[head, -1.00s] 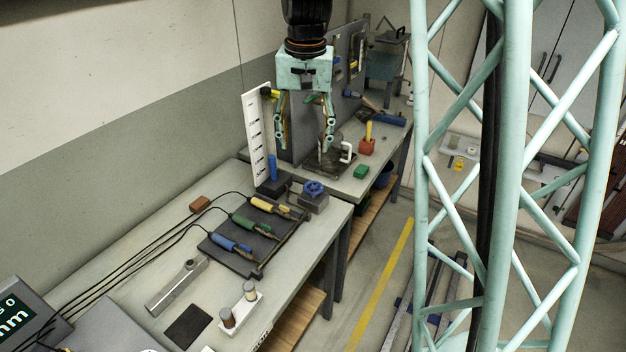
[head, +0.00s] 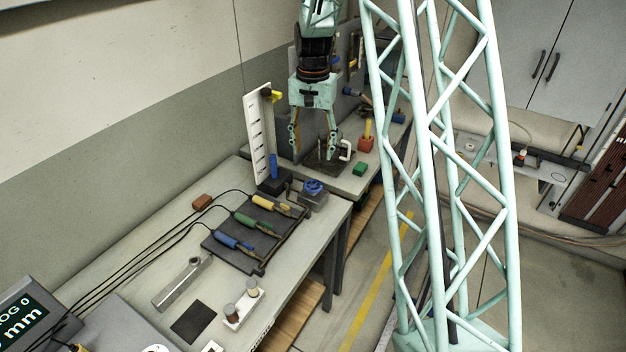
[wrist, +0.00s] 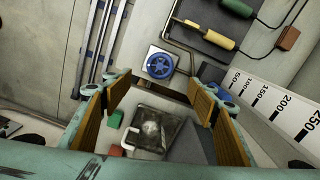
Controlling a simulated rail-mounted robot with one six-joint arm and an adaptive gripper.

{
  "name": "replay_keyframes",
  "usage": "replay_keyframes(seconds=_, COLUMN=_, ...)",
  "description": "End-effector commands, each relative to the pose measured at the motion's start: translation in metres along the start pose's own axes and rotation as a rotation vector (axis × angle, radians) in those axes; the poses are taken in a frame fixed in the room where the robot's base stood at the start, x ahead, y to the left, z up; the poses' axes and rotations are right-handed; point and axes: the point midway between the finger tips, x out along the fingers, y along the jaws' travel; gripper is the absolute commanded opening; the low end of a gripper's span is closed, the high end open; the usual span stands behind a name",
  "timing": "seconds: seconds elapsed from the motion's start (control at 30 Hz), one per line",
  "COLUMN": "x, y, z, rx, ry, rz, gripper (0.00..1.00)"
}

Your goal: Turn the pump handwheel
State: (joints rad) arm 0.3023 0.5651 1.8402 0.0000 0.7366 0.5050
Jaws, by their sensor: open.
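The pump handwheel (head: 314,186) is a small blue wheel on a grey block at the right edge of the near bench. It also shows in the wrist view (wrist: 159,66), face on, upper middle, beyond the fingertips. My gripper (head: 313,150) is open and empty, pointing down. In the head view it is above and behind the handwheel, over the far bench near the clear container. In the wrist view the two wood-coloured fingers (wrist: 161,97) are wide apart. The handwheel is unobstructed in both views and not touched.
A white scale board (head: 258,140) stands upright left of my gripper. A rack (head: 247,236) with yellow, green and blue handled probes lies left of the handwheel. A green block (head: 359,169) and red block (head: 366,144) sit on the far bench. My lattice column rises at right.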

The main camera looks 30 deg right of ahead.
Motion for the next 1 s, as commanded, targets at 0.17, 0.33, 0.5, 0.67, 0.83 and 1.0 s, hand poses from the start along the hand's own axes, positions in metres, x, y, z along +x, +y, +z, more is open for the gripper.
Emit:
replay_keyframes(seconds=0.17, x=0.001, y=0.0, z=-0.001, rx=0.002, ry=0.0, rz=0.0, gripper=0.54)
replay_keyframes(seconds=0.33, x=0.001, y=0.0, z=-0.001, rx=0.002, ry=0.0, rz=0.0, gripper=0.54)
replay_keyframes(seconds=0.5, x=0.003, y=0.0, z=-0.001, rx=0.002, ry=0.0, rz=0.0, gripper=0.54)
replay_keyframes(seconds=0.67, x=0.01, y=0.0, z=-0.001, rx=0.001, ry=0.0, rz=0.0, gripper=0.54)
replay_keyframes(seconds=0.83, x=0.025, y=0.0, z=-0.001, rx=0.001, ry=-0.001, rz=0.001, gripper=0.54)
replay_keyframes(seconds=1.0, x=0.046, y=0.0, z=-0.001, rx=0.001, ry=-0.002, rz=0.001, gripper=0.54)
